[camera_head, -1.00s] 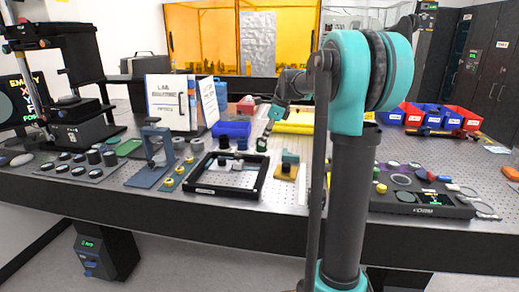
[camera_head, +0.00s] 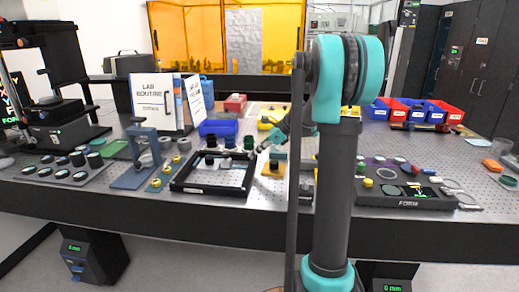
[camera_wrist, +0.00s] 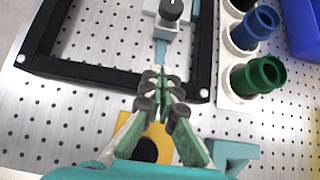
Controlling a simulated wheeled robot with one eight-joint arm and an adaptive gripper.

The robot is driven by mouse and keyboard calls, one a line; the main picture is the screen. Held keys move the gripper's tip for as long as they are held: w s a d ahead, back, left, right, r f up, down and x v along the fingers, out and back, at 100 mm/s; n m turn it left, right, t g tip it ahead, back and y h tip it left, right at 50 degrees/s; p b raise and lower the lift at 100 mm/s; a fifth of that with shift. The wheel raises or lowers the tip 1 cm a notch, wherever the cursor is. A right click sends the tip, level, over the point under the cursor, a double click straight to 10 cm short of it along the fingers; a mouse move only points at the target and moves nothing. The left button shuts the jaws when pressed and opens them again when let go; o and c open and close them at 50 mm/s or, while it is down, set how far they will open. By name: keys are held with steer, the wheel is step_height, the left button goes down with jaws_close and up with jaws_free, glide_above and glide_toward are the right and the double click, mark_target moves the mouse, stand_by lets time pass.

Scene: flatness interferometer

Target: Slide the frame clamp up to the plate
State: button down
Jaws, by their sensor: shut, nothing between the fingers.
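The black rectangular frame (camera_head: 178,187) lies on the perforated bench, and its corner fills the upper left of the wrist view (camera_wrist: 90,72). A light grey block with a black knob, which looks like the frame clamp (camera_wrist: 168,30), sits inside the frame at the wrist view's top edge. A grey-blue bar runs from it toward the frame's near side. My gripper (camera_wrist: 162,85) is shut and empty, its tips appearing over the frame's near bar, apart from the knob. I cannot clearly identify the plate; a pale part beside the clamp is cut off by the picture edge.
A yellow base (camera_wrist: 155,140) with a dark round spot lies under my gripper, beside a teal block (camera_wrist: 232,155). A white holder (camera_wrist: 232,92) carries green and blue cylinders close to the frame. A blue stand (camera_head: 143,160) is left of the frame.

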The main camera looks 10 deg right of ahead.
mark_target(231, 161)
steer(key=x, duration=0.3)
steer(key=shift+a+f, duration=0.25)
steer(key=a, duration=0.1)
steer(key=w+a, duration=0.1)
steer(key=a, duration=0.1)
steer(key=shift+w+f, duration=0.1)
steer(key=shift+f, duration=0.1)
steer(key=shift+w+a, duration=0.15)
steer(key=shift+a, duration=0.45)
steer(key=shift+w+a, duration=0.25)
steer(key=shift+a, duration=0.55)
